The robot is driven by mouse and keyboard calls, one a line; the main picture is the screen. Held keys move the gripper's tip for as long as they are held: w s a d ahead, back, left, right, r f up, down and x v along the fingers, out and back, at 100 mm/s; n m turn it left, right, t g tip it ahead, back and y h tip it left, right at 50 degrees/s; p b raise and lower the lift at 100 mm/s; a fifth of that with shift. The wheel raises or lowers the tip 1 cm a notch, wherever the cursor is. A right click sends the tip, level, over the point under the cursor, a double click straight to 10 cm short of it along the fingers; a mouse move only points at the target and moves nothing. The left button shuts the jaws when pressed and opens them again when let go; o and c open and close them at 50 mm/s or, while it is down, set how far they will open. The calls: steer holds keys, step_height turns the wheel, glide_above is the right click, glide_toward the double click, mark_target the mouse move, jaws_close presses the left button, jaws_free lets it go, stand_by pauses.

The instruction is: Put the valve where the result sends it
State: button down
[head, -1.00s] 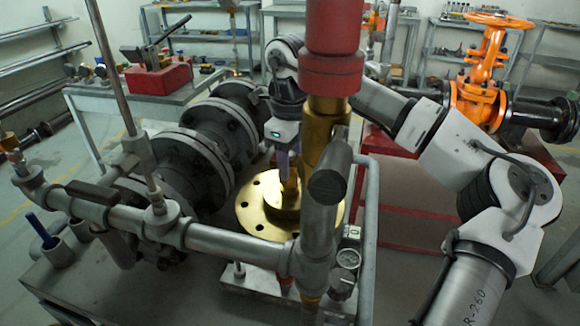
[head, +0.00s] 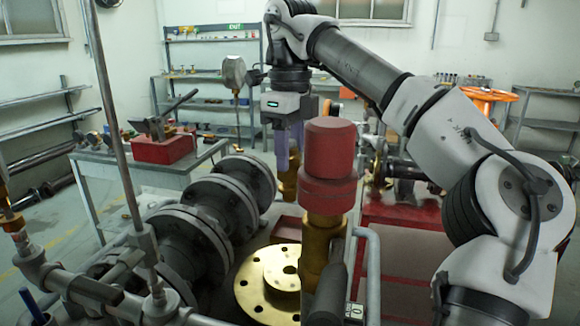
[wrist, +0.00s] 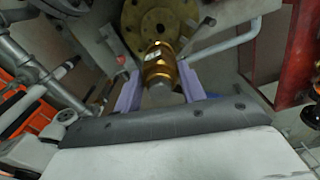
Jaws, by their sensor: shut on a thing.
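My gripper (head: 285,135) points down and is shut on a brass cylindrical valve (head: 287,180), holding it in the air. In the head view its lower part is partly hidden by a red-capped brass column. In the wrist view, the purple fingers (wrist: 158,95) stand on either side of the brass valve (wrist: 158,72), which carries a small pale label. A round brass flange (head: 268,285) with bolt holes and a central hole lies below it, apart from it. The flange also shows in the wrist view (wrist: 150,18).
The tall red-capped brass column (head: 330,165) stands close in front. Dark flanged pipes (head: 215,205) lie to the left. A table with a red vise (head: 165,148) stands behind left. A red bench (head: 400,212) is at right. A small tag (head: 353,311) seems to read 0.

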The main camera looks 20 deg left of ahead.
steer(key=shift+r+p, duration=2.45)
steer(key=shift+p, duration=0.25)
steer(key=shift+d, duration=0.1)
